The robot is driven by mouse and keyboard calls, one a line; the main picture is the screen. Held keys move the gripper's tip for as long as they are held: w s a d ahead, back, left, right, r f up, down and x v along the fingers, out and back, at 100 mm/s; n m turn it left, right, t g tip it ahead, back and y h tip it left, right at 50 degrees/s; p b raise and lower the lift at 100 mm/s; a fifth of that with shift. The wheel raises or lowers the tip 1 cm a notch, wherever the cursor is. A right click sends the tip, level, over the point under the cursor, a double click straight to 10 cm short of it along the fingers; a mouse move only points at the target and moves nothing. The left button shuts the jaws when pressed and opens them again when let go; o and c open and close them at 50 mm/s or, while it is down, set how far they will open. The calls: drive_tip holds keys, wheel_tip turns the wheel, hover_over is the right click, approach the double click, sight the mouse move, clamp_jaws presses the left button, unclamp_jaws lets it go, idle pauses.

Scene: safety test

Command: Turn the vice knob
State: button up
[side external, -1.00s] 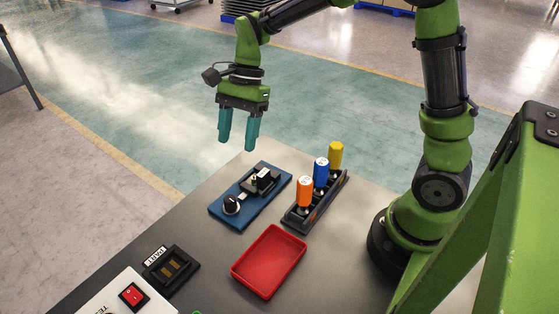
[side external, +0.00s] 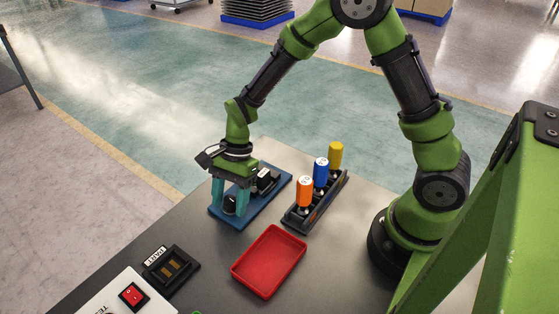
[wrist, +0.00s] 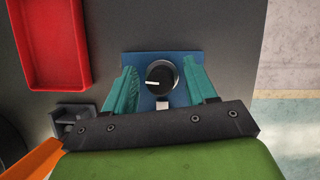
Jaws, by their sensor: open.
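The vice is a blue base plate (side external: 270,200) with a black clamp block (side external: 266,179) on it, near the table's far edge. Its round black knob (side external: 230,204) sits at the near left end of the plate. In the wrist view the knob (wrist: 160,77) shows a white pointer line toward the left. My gripper (side external: 230,205) points down with its teal fingers open, one on each side of the knob. In the wrist view a gap shows between the knob and each finger of my gripper (wrist: 163,80). The clamp block is mostly hidden there.
A black rack (side external: 325,205) with orange, blue and yellow handled tools (side external: 321,170) stands right of the vice. A red tray (side external: 268,262) lies in front. A black part holder (side external: 172,270) and a white box with a red switch (side external: 132,295) are at near left.

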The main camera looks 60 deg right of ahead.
clamp_jaws()
idle(0.3)
drive_tip(key=shift+n, duration=0.4)
drive_tip(key=n+g, duration=0.1)
drive_tip(key=n, duration=0.1)
drive_tip(key=n+g, duration=0.1)
drive_tip(key=n, duration=0.1)
drive_tip(key=shift+n+h, duration=0.3)
drive_tip(key=shift+n, duration=0.1)
drive_tip(key=n+g+h, duration=0.1)
drive_tip(key=n, duration=0.3)
drive_tip(key=shift+n, duration=0.3)
drive_tip(key=n+h, duration=0.2)
drive_tip(key=n, duration=0.2)
drive_tip(key=shift+r+n+g, duration=0.1)
drive_tip(key=shift+n+g, duration=0.2)
drive_tip(key=shift+g, duration=0.1)
drive_tip(key=shift+n+h, duration=1)
drive_tip(key=shift+n, duration=1.2)
